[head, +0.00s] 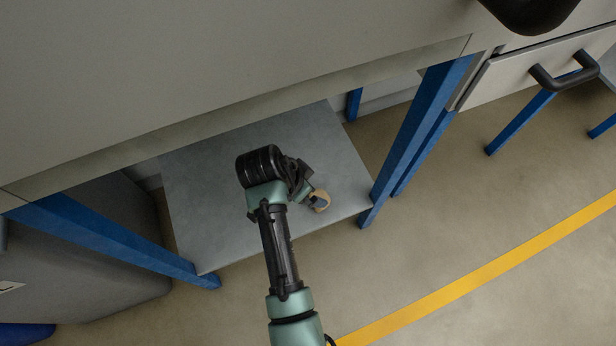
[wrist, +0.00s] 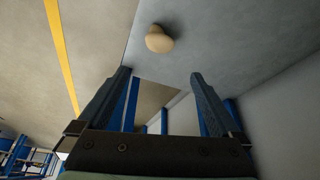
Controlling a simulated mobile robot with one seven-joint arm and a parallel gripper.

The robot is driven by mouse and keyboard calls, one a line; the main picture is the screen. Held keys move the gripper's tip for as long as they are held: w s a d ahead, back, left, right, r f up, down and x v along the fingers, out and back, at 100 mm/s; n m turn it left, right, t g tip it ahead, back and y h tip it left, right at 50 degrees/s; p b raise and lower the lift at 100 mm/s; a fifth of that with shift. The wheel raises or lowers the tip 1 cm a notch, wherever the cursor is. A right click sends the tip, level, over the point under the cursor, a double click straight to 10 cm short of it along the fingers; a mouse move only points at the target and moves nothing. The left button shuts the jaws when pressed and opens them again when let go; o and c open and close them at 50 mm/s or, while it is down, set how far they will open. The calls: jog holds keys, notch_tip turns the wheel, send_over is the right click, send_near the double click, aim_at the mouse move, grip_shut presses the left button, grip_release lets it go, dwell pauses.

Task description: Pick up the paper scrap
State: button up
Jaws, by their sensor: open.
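The paper scrap is a small tan, rounded lump (wrist: 158,39) on the grey shelf surface in the wrist view. It also shows as a tan patch (head: 322,196) at my gripper's end in the head view, partly covered by the gripper. My gripper (wrist: 160,74) is open and its two fingers are well apart with nothing between them. The scrap appears beyond the fingertips, roughly centred between them in the wrist view. The gripper (head: 317,202) is low over the right part of the shelf in the head view. The exact gap to the scrap cannot be told.
The lower grey shelf (head: 205,220) sits under a large grey bench top (head: 200,80). Blue legs (head: 415,125) stand at the shelf's right and a blue leg (head: 110,238) at its left. A dark grey bin (head: 100,280) is at left. The floor at right is open, with a yellow line (head: 480,275).

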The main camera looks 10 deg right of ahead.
aim_at(321, 196)
jog(key=b+x, duration=0.5)
jog(key=x, duration=0.3)
jog(key=shift+a+f, duration=0.1)
jog(key=shift+f, duration=0.25)
jog(key=f+b, duration=0.2)
jog(key=d+f+b, duration=0.1)
jog(key=f+b, duration=0.1)
jog(key=shift+f, duration=0.15)
jog(key=shift+w+d+f, duration=0.15)
jog(key=shift+w+f, duration=0.05)
jog(key=shift+f, duration=0.2)
jog(key=shift+r, duration=0.1)
jog(key=c, duration=1.4)
jog(key=shift+r, duration=0.1)
